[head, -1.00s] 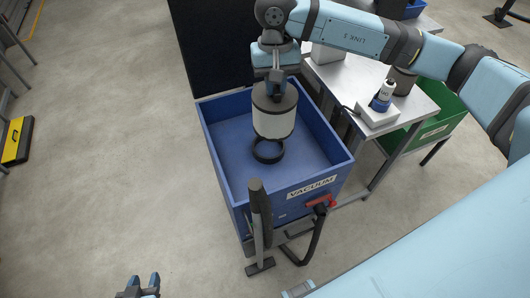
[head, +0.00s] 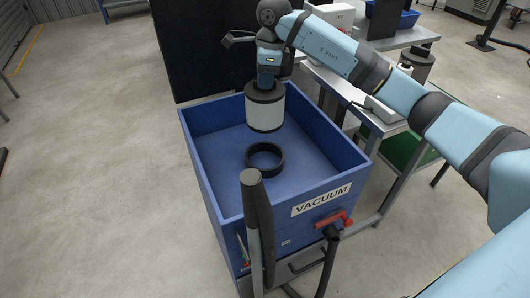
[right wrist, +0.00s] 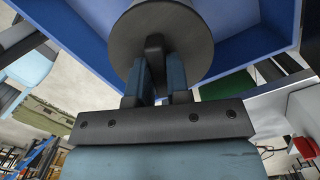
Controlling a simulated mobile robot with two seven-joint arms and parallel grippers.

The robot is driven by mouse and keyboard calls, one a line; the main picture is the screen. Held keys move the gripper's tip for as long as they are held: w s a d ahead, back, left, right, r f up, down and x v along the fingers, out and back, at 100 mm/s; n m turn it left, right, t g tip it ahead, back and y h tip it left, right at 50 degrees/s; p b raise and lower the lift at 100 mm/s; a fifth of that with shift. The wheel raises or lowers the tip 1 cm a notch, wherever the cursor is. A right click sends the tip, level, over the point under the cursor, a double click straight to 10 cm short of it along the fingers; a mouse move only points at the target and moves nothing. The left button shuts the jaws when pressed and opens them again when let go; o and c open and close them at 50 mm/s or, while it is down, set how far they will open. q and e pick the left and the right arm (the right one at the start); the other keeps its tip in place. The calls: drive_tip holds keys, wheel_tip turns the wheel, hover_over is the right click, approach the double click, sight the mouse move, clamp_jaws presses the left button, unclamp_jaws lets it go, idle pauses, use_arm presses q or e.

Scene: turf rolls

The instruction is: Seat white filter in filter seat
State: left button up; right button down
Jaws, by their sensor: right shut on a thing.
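The white filter (head: 265,110), a white cylinder with dark end caps, hangs upright inside the blue vacuum bin. My right gripper (head: 265,85) is above it, shut on the grip tab of its top cap. In the right wrist view, the dark cap (right wrist: 183,28) fills the top middle, with its tab between my blue fingers (right wrist: 157,75). The filter seat, a black ring (head: 264,163), is on the bin floor and looks empty. The filter shows just above the ring in the head view, apart from it; its exact height is unclear. My left gripper is out of view.
The bin walls (head: 212,172) surround the seat. A dark upright handle (head: 257,210) and a red lever (head: 333,220) are at the bin's front. A black panel (head: 210,50) stands behind, and a metal table (head: 385,125) is at the right.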

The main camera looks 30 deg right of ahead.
sight(264, 109)
wheel_tip(264, 109, down, 18)
drive_tip(key=b, duration=0.2)
drive_tip(key=shift+f, duration=0.1)
drive_tip(key=c, duration=1.1)
unclamp_jaws()
drive_tip(key=r, duration=0.4)
drive_tip(key=d+r+p, duration=0.1)
drive_tip(key=r, duration=0.7)
drive_tip(key=shift+s+d+p, duration=0.2)
drive_tip(key=shift+s+p, duration=0.1)
